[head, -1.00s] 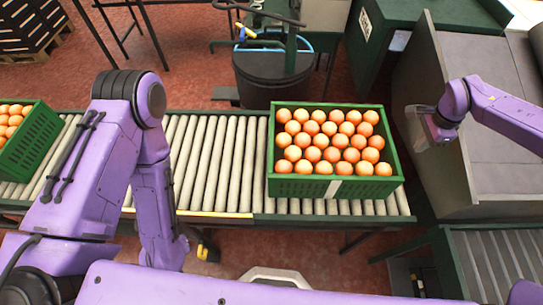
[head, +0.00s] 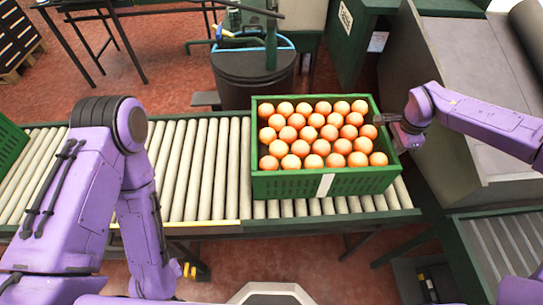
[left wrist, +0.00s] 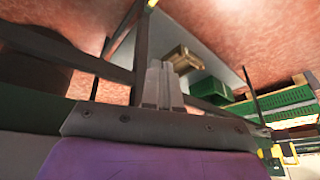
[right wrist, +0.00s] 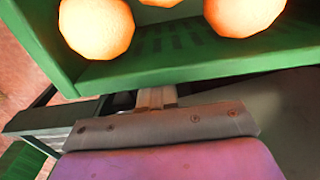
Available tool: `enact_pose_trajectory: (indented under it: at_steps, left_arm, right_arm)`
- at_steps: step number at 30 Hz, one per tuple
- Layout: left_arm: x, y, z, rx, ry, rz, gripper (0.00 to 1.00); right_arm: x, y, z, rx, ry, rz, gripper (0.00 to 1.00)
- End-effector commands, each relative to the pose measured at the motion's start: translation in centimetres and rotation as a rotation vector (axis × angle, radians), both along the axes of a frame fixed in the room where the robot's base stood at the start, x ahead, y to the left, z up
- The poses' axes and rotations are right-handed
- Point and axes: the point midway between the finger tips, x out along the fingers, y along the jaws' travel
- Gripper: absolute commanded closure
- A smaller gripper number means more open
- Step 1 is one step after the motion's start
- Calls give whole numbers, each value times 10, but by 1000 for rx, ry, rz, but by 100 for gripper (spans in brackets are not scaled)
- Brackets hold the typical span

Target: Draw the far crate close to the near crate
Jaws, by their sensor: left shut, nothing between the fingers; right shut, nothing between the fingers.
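A green crate (head: 327,186) full of oranges sits on the right part of the roller conveyor (head: 190,180). A second green crate (head: 8,148) is cut off at the left edge of the head view, on the same conveyor. My right gripper (head: 382,119) is shut and empty at the right wall of the orange-filled crate. In the right wrist view its fingertips (right wrist: 156,97) are close against the crate wall (right wrist: 180,68); I cannot tell whether they touch. My left gripper (left wrist: 163,80) is shut and empty in the left wrist view, below the conveyor's level; the head view hides its fingers.
Bare rollers lie between the two crates. A dark barrel (head: 250,80) stands behind the conveyor. A grey machine with a sloped bed (head: 480,105) stands to the right, near my right arm. Another roller section (head: 500,245) is at the lower right.

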Motion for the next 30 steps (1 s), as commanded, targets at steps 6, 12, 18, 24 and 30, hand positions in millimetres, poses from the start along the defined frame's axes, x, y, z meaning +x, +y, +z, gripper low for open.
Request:
enact_pose_trajectory:
  at_steps: [6, 12, 18, 24, 30]
  left_arm:
    - [0, 0, -1, 0, 0, 0, 100]
    - [0, 0, -2, 0, 0, 0, 100]
    - [0, 0, -3, 0, 0, 0, 100]
    - [0, 0, -4, 0, 0, 0, 100]
    - [0, 0, -4, 0, 0, 0, 100]
  right_arm:
    - [-2, 32, 1, 3, 0, 8, 100]
    - [-4, 58, 1, 4, -1, 9, 100]
    - [-6, 85, 1, 4, -1, 10, 100]
    - [-8, 110, 0, 3, 0, 9, 100]
    - [-10, 136, 1, 3, 0, 9, 100]
